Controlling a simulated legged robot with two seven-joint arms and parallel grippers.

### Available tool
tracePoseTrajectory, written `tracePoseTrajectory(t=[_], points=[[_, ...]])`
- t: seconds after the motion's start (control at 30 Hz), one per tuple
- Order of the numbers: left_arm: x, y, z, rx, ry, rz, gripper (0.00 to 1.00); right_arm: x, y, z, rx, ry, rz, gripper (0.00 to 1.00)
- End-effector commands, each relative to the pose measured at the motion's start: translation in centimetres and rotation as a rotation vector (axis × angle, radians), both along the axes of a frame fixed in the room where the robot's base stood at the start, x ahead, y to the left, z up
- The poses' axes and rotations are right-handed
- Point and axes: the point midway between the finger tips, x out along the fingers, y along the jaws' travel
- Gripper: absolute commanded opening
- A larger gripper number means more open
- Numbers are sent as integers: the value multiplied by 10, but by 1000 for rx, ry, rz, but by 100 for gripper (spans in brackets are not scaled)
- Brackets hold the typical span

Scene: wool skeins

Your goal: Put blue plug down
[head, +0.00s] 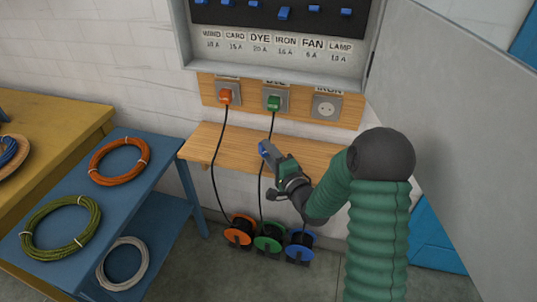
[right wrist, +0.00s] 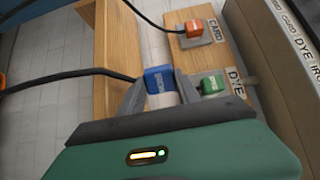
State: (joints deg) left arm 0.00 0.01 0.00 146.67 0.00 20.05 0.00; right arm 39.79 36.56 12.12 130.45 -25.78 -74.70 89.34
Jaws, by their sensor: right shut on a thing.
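The blue plug (head: 264,148) is between the fingers of my right gripper (head: 269,154), in front of the wooden shelf (head: 319,153). The right wrist view shows the blue plug (right wrist: 159,79) gripped between both grey fingers (right wrist: 160,92), with a black cord (right wrist: 60,80) running off to the left. I cannot tell whether the plug touches the shelf. My left gripper is not in view.
Above the shelf, an orange plug (head: 225,96) and a green plug (head: 273,103) sit in wall sockets. The IRON socket (head: 326,107) is empty. Orange (head: 238,236), green (head: 267,243) and blue (head: 300,251) reels stand below. The shelf's right part is clear.

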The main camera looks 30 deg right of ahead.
Motion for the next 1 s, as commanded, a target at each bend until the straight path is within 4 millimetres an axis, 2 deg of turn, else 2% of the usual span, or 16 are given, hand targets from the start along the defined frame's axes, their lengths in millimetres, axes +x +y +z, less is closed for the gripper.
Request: tracePoseTrajectory(t=[0.47, 0.5, 0.63, 1.0], points=[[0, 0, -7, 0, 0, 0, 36, 0, 0, -12, 1, 0, 0, 0], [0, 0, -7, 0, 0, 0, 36, 0, 0, -12, 1, 0, 0, 43], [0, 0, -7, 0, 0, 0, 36, 0, 0, -12, 0, 0, 0, 60], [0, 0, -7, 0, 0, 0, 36, 0, 0, -13, 1, 2, 0, 61]])
